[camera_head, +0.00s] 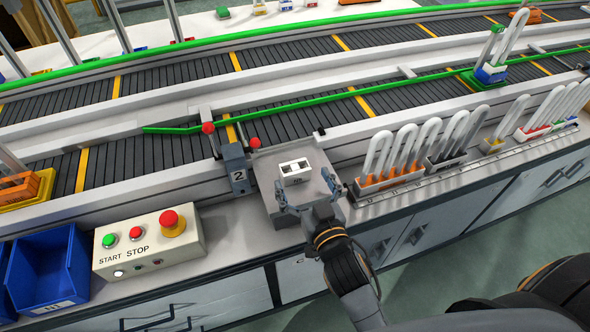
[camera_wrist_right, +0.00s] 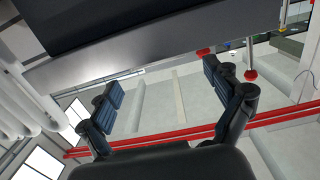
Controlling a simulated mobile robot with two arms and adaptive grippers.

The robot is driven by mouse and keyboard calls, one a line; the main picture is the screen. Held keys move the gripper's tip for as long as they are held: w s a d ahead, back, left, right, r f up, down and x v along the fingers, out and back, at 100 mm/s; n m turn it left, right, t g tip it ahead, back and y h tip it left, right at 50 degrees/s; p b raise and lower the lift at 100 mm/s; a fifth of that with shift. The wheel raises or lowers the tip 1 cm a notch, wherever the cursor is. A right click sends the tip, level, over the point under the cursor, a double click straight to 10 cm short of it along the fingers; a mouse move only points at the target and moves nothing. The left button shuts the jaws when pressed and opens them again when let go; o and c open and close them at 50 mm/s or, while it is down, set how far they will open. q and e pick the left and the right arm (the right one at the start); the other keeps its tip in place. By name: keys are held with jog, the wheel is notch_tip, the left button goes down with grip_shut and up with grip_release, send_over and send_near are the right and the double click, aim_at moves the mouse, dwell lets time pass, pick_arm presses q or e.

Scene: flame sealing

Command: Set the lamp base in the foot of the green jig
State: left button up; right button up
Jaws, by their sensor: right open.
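A small white block with dark openings (camera_head: 295,172), which looks like the lamp base, sits on a grey plate (camera_head: 268,168) at the front edge of the conveyor bench. My right gripper (camera_head: 306,186) is open, its fingertips just on the near side of the block; whether they touch it I cannot tell. In the right wrist view the open fingers (camera_wrist_right: 171,93) have nothing between them, and the block does not show there. A green jig (camera_head: 468,78) stands on the conveyor at upper right, with white U-shaped tubes and blue parts above its green foot. My left gripper is not in view.
A grey post marked 2 (camera_head: 237,168) stands left of the plate. Racks of white U-tubes (camera_head: 392,182) line the bench to the right. A START STOP box (camera_head: 150,243) and a blue bin (camera_head: 48,265) are at left. An orange jig (camera_head: 28,188) sits on the conveyor's left.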

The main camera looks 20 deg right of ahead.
aim_at(298, 174)
jog(key=shift+w+f, duration=0.15)
jog(key=shift+w, duration=0.55)
jog(key=w, duration=0.1)
jog(key=w+f+p, duration=0.1)
jog(key=w, duration=0.1)
jog(key=shift+w+a, duration=0.1)
jog(key=shift+w, duration=0.35)
jog(key=shift+c, duration=1.1)
jog(key=c, duration=1.1)
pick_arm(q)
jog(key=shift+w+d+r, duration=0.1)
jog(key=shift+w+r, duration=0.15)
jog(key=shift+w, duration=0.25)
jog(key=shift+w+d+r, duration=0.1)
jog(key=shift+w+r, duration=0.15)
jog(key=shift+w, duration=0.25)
pick_arm(e)
jog(key=shift+c, duration=0.2)
